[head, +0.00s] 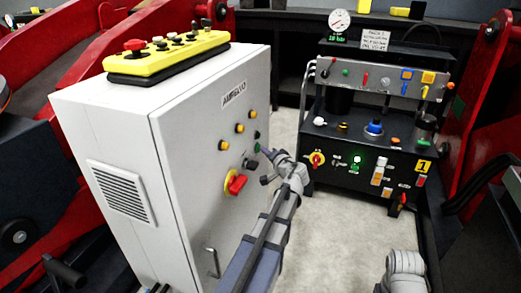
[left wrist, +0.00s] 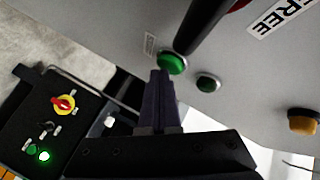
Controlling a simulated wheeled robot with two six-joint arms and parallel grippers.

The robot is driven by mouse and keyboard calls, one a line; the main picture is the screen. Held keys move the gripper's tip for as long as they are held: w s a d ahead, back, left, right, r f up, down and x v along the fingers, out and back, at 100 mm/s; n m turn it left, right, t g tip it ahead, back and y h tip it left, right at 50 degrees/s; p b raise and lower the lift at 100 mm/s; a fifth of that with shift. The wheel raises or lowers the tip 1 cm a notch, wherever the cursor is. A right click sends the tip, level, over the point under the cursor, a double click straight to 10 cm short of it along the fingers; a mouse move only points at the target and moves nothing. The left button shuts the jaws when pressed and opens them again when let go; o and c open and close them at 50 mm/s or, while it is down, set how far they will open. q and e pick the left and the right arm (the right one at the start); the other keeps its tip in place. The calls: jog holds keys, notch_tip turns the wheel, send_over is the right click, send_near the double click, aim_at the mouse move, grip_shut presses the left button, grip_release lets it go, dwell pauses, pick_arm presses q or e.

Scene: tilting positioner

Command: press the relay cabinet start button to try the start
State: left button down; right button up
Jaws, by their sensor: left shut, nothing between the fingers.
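The relay cabinet (head: 190,125) is a pale grey box on the left of the head view, with lamps, buttons and a red-handled yellow switch (head: 236,184) on its door. A bright green button (left wrist: 173,63) with a small label, too blurred to read, shows in the left wrist view. A darker green button (left wrist: 208,82) sits beside it. My left gripper (head: 269,158) is shut and empty, close to the door at the green button's height. In the wrist view its fingertips (left wrist: 160,74) are at the bright green button's lower edge; I cannot tell whether they touch. My right gripper is not visible.
A yellow control pendant (head: 165,55) lies on top of the cabinet. A black hydraulic unit (head: 365,160) with a lit green lamp and a gauge (head: 339,22) stands to the right. Red machine frames (head: 60,60) stand behind. Pale floor (head: 325,235) lies between cabinet and unit.

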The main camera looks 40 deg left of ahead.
pick_arm(q)
jog(key=shift+w+d, duration=0.2)
jog(key=shift+d, duration=0.65)
jog(key=shift+d, duration=0.1)
jog(key=d, duration=0.2)
jog(key=w+d, duration=0.1)
jog(key=d, duration=0.1)
jog(key=shift+d, duration=0.35)
dwell(0.6)
